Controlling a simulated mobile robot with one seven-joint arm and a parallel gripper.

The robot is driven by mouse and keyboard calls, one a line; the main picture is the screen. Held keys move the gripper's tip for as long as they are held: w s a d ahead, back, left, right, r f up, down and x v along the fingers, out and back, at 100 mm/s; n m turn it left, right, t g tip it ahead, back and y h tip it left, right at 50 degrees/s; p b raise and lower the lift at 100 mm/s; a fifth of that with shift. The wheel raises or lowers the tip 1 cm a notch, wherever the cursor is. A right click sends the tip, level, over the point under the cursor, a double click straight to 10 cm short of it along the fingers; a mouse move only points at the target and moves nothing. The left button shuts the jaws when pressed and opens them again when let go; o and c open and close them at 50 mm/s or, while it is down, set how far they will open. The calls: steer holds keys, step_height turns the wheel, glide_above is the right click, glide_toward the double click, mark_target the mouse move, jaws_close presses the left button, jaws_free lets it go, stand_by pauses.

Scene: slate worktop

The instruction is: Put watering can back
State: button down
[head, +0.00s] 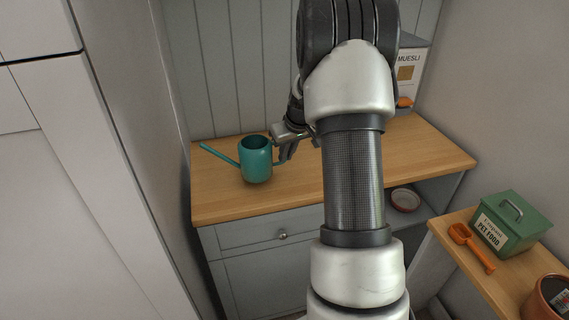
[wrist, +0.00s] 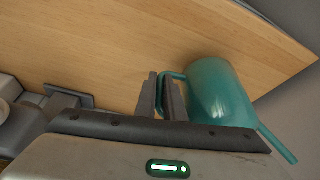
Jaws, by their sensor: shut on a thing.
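The teal watering can (head: 256,160) is upright at the left part of the wooden worktop (head: 230,205), its spout pointing left. My gripper (head: 282,156) is on its right side, shut on the handle. In the wrist view the can (wrist: 218,92) is at the right, and the fingers of my gripper (wrist: 164,95) close around its handle. Whether the can's base touches the worktop I cannot tell for sure.
A muesli box (head: 408,75) stands at the back right, partly behind my arm. A green pet food tin (head: 510,225), an orange scoop (head: 470,248) and a terracotta pot (head: 548,298) are on a lower right surface. A bowl (head: 405,199) sits on an open shelf. Worktop left of the can's front is clear.

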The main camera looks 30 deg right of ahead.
mark_target(286, 162)
steer(key=shift+f, duration=1.55)
steer(key=shift+f+b, duration=0.2)
steer(key=shift+b, duration=0.1)
steer(key=c, duration=1.8)
jaws_free()
steer(key=shift+c, duration=0.2)
steer(key=shift+r, duration=0.5)
steer(key=v, duration=1.1)
steer(key=shift+s+p, duration=0.25)
steer(key=shift+p, duration=0.2)
steer(key=shift+r, duration=0.15)
